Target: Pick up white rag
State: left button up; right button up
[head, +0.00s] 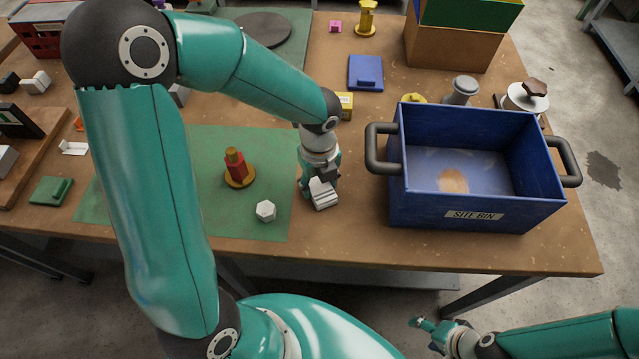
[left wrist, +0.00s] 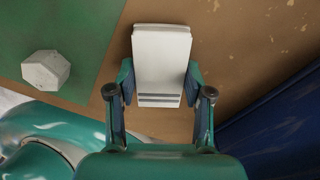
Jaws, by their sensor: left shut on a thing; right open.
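The white rag (head: 323,194) is a folded white block-like piece with grey stripes near one end. It is between the fingers of my left gripper (head: 318,184), just right of the green mat's edge and left of the blue bin. In the left wrist view the rag (left wrist: 160,62) sits between both fingers of the left gripper (left wrist: 160,95), which is shut on it. I cannot tell whether the rag touches the table. My right gripper (head: 432,325) is open and empty, low in front of the table.
A blue bin (head: 475,217) marked SITE BIN, with dark handles, stands to the right. A white hexagonal piece (head: 265,211) and a red and yellow piece (head: 237,168) are on the green mat (head: 215,215). Bare table lies along the front edge.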

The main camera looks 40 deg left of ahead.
aim_at(320, 185)
pick_arm(q)
notch_tip(320, 185, up, 20)
jog(key=p, duration=0.1)
jog(key=shift+f, duration=0.15)
jog(key=o, duration=0.4)
jog(key=shift+c, duration=0.2)
jog(key=c, duration=0.9)
jog(key=shift+o, duration=0.2)
jog(key=shift+w+f, duration=0.1)
